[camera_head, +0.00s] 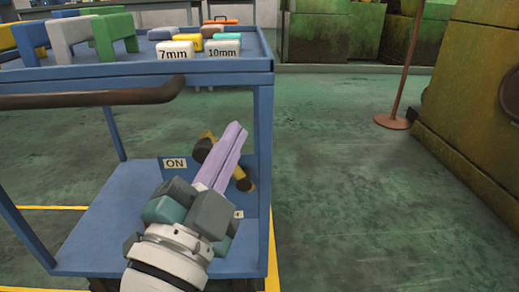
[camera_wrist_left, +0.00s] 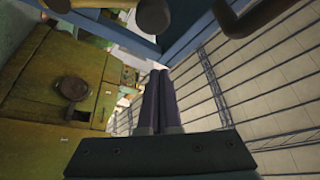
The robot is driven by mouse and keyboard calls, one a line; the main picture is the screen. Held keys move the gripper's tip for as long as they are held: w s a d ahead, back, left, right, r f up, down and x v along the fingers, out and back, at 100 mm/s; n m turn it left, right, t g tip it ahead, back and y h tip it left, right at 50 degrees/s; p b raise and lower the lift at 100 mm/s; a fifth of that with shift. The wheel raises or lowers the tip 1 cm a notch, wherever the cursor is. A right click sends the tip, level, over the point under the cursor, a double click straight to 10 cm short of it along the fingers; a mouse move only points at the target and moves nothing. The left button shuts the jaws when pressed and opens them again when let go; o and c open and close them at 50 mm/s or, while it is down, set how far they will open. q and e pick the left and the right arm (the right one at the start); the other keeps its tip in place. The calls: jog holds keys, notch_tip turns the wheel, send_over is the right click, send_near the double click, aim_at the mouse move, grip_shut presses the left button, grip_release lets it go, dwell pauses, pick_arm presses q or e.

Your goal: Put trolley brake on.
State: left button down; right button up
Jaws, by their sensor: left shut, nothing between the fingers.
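The blue trolley (camera_head: 262,150) stands at the left in the head view. Low on its frame is a yellow and black brake lever (camera_head: 207,143), beside an "ON" label (camera_head: 175,163). A second label (camera_head: 238,213) is mostly hidden by my gripper. My left gripper (camera_head: 238,130) is shut and empty, its purple fingers pointing up and away, overlapping the middle of the lever in the picture. I cannot tell whether they touch it. In the left wrist view the shut fingers (camera_wrist_left: 159,78) point up, with a rounded brownish end (camera_wrist_left: 154,15) beyond them.
The trolley's dark handle bar (camera_head: 95,98) crosses the left side. Its top tray carries coloured blocks and boxes marked 7mm (camera_head: 174,50) and 10mm (camera_head: 222,48). Green floor to the right is clear up to a yellow-green machine (camera_head: 470,120) and a rusty post (camera_head: 405,70).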

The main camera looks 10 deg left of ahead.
pick_arm(q)
jog(key=a+f+b, duration=0.2)
jog(key=a, duration=0.1)
jog(key=shift+w+f, duration=0.15)
jog(key=shift+f, duration=0.1)
jog(key=shift+a, duration=0.1)
jog(key=shift+a+f+n+b, duration=0.2)
jog(key=shift+n+b, duration=0.1)
jog(key=shift+n, duration=0.2)
